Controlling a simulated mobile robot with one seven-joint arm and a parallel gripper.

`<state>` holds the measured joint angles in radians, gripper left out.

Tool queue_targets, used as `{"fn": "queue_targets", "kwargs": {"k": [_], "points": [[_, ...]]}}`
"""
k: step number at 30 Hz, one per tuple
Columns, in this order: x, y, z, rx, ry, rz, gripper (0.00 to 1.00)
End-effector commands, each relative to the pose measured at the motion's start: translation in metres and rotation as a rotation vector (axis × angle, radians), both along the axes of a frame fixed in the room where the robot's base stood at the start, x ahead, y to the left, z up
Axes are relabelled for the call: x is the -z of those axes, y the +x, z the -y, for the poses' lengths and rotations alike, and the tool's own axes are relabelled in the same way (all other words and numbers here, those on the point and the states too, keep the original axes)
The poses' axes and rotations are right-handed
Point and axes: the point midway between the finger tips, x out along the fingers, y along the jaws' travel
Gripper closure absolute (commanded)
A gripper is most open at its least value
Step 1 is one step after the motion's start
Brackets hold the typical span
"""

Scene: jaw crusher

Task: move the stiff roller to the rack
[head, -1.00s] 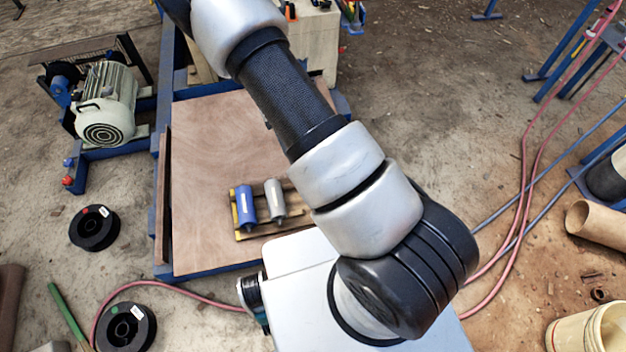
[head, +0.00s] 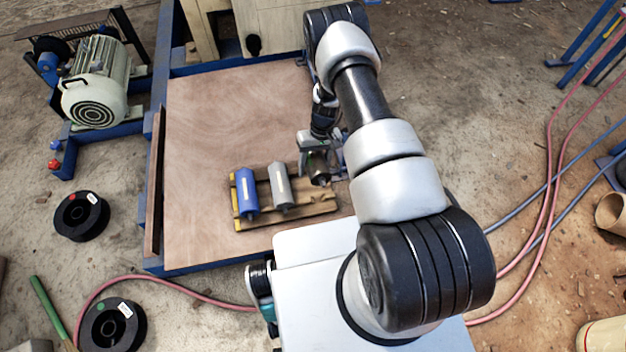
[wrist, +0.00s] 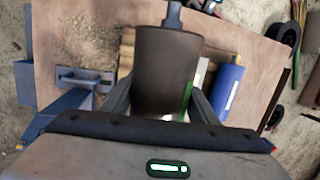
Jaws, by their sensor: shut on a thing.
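My gripper (head: 322,150) is shut on a dark roller (head: 319,166), which also fills the middle of the wrist view (wrist: 165,70) between the fingers. The roller is over the right part of the wooden rack (head: 325,208); I cannot tell whether it touches the rack. A blue roller (head: 247,194) and a grey roller (head: 280,187) lie side by side on the rack's left and middle places. The blue roller also shows in the wrist view (wrist: 229,88), while the grey one is mostly hidden there.
The rack is on a brown bench top (head: 205,120) with a blue frame. A motor (head: 97,85) stands to the left, with black spools (head: 82,216) on the floor. A red hose (head: 190,296) runs along the floor. The bench top left of the rack is clear.

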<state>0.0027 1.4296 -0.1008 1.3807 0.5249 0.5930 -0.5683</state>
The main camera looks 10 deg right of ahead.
Motion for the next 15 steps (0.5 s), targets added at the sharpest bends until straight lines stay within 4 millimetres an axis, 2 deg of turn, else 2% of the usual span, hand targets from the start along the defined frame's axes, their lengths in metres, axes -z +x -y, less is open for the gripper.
{"fn": "queue_targets", "kwargs": {"k": [1,6,10,15], "points": [[0.024,0.003,0.001,0.016,0.014,0.019,1.00],[0.058,0.013,0.001,0.054,0.042,0.072,1.00],[0.069,0.017,0.002,0.067,0.050,0.092,1.00],[0.070,0.018,0.002,0.071,0.053,0.098,1.00]]}}
